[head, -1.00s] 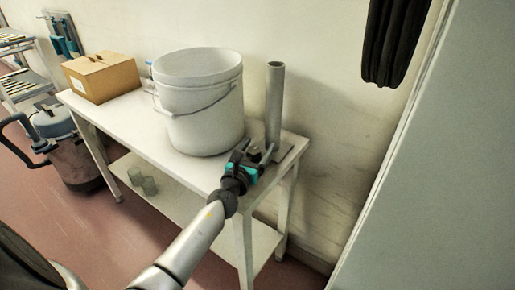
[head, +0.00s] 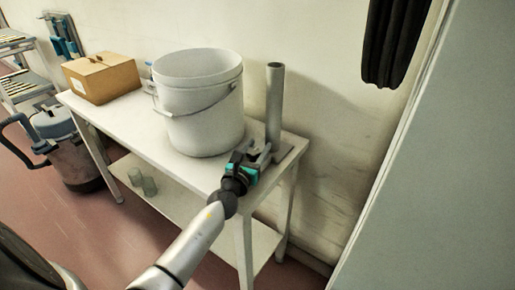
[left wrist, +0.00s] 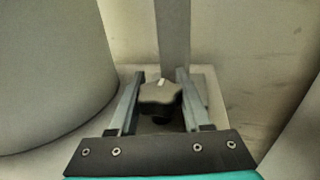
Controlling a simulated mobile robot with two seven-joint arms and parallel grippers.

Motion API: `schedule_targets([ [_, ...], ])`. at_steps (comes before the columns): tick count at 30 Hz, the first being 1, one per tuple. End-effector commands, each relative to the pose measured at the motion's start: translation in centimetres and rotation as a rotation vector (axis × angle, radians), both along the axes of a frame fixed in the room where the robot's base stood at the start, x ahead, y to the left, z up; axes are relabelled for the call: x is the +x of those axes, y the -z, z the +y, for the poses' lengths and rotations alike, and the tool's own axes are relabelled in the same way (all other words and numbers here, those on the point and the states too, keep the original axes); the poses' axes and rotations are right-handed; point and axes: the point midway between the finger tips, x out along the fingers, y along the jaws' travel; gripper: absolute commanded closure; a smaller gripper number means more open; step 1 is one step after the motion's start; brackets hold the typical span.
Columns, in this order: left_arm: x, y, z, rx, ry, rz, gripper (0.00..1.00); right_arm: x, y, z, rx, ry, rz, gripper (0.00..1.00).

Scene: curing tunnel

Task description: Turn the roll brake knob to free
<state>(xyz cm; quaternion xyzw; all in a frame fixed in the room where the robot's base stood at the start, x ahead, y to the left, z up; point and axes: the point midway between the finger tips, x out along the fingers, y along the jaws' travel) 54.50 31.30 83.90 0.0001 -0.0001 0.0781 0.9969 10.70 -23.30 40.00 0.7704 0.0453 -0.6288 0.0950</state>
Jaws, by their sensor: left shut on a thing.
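The roll brake knob (left wrist: 160,96) is a dark grey lobed knob with a small white mark on its far side, seen in the left wrist view. It sits at the foot of a grey upright post (head: 274,105) on a plate at the table's right end. My left gripper (left wrist: 158,88) is shut on the knob, one finger on each side. In the head view the gripper (head: 264,152) hides most of the knob. No printed labels around the knob can be read. My right gripper is out of view.
A large white bucket (head: 205,115) stands close to the left of the gripper on the white table (head: 150,128). A cardboard box (head: 102,78) is at the far left end. The wall is close behind, and a grey panel (head: 450,180) stands at right.

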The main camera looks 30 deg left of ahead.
Motion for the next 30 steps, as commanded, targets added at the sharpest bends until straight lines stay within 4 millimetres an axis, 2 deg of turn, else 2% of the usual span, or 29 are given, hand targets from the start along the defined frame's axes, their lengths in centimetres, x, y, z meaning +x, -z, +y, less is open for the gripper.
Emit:
schedule_targets([
  [7,0.0,0.0,0.1,-0.002,-0.05,0.001,1.0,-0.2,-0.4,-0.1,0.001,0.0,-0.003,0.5],
  [14,-0.1,0.0,0.3,-0.001,-0.097,0.0,1.0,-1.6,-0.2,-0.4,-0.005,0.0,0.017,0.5],
  [20,-0.1,0.0,0.3,0.0,-0.097,0.0,1.0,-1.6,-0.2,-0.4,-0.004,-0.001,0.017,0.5],
  [21,-0.1,0.0,0.3,0.0,-0.097,0.0,0.48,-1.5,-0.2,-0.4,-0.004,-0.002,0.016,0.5],
  [28,-0.1,0.0,0.3,0.0,-0.095,0.0,0.22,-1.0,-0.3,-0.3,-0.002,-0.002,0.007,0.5],
  [30,-0.1,0.0,0.3,0.0,-0.095,0.0,0.22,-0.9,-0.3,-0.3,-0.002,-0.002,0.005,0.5],
])
